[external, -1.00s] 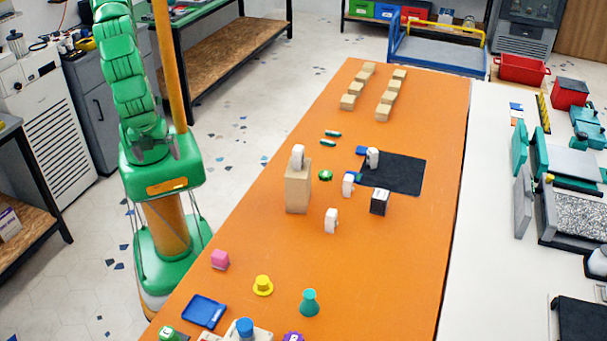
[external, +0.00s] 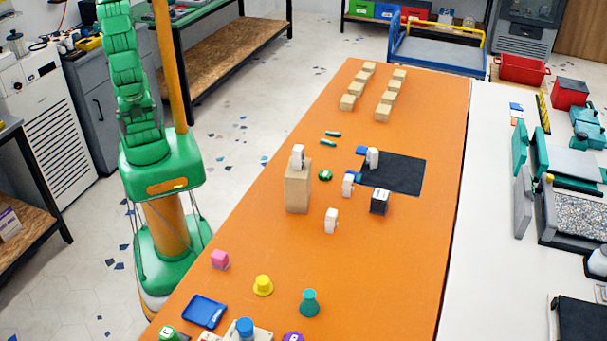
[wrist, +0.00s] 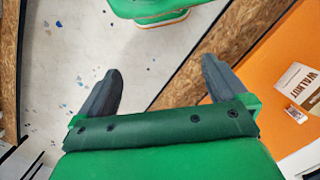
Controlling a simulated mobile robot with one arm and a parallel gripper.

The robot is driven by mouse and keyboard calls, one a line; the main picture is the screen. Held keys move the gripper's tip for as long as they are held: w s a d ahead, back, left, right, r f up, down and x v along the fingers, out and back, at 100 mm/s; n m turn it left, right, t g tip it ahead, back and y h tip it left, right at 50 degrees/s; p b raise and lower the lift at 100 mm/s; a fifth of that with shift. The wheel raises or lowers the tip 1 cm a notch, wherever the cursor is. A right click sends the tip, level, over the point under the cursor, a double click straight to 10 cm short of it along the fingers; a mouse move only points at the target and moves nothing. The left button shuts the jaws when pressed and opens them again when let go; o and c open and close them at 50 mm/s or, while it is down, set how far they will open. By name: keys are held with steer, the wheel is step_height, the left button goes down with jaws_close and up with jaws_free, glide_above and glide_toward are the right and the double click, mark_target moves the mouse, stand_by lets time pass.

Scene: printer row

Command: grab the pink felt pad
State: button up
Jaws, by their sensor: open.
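A small pink block (external: 220,259) sits on the orange table near its left edge in the external view. It is the only pink pad-like thing I see; its felt surface is too small to make out. In the wrist view my gripper (wrist: 163,82) is open, with two dark fingers wide apart and nothing between them. In the external view my arm hangs over my base, left of the table and well away from the pink block; the fingers cannot be made out there. The pink block is not in the wrist view.
Near the pink block are a yellow hat-shaped piece (external: 263,286), a blue tray (external: 204,312) and a teal cone (external: 309,302). A tall tan block (external: 297,188) with a white piece on top stands mid-table. The orange table (external: 400,270) is clear at front right.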

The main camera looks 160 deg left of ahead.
steer(key=shift+s+d+f, duration=0.1)
steer(key=shift+s+f, duration=0.1)
steer(key=shift+s, duration=0.45)
steer(key=shift+c, duration=0.2)
steer(key=c, duration=0.4)
